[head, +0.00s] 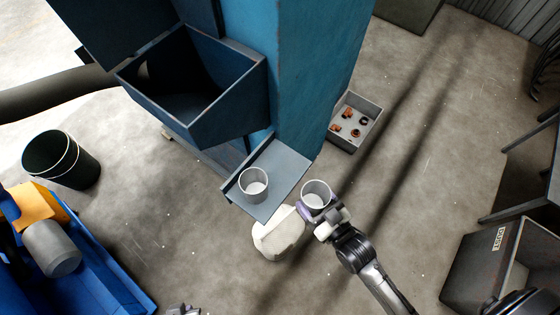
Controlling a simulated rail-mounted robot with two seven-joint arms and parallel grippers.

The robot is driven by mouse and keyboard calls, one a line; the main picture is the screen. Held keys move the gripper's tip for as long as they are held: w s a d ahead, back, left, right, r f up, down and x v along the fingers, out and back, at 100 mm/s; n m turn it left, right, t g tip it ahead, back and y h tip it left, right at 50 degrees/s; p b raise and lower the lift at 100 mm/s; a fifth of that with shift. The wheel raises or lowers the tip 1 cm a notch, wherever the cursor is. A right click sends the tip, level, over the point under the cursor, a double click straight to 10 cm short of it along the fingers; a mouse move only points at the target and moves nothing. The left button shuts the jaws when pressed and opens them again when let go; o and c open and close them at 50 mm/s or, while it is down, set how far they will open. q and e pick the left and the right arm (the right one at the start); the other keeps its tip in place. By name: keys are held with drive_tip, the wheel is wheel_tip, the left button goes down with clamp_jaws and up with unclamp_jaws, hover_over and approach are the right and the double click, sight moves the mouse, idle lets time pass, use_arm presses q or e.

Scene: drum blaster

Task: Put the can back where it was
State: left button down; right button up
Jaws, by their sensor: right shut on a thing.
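A light grey open-topped can (317,190) is held by my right gripper (322,212), which is shut on it. The can looks roughly upright, just right of the small grey shelf (285,160) on the blue machine; its height relative to the shelf is unclear. A second, similar can (253,187) stands on the shelf's left part. My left gripper (184,310) barely shows at the bottom edge, cut off by the frame and away from both cans. Its opening cannot be made out.
The blue machine (305,70) has an open dark cabinet (225,115). A white lumpy object (278,237) is below the shelf. A grey bin of small parts (362,117), a black bin (60,160), a blue container (105,275) and a DUST box (490,260) stand around.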

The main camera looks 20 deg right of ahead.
drive_tip(key=x, duration=1)
drive_tip(key=shift+w+a+b, duration=0.1)
drive_tip(key=shift+w+b, duration=0.15)
drive_tip(key=shift+b, duration=0.1)
drive_tip(key=x, duration=0.5)
drive_tip(key=shift+b, duration=0.3)
drive_tip(key=shift+w+f, duration=0.1)
drive_tip(key=shift+f, duration=0.2)
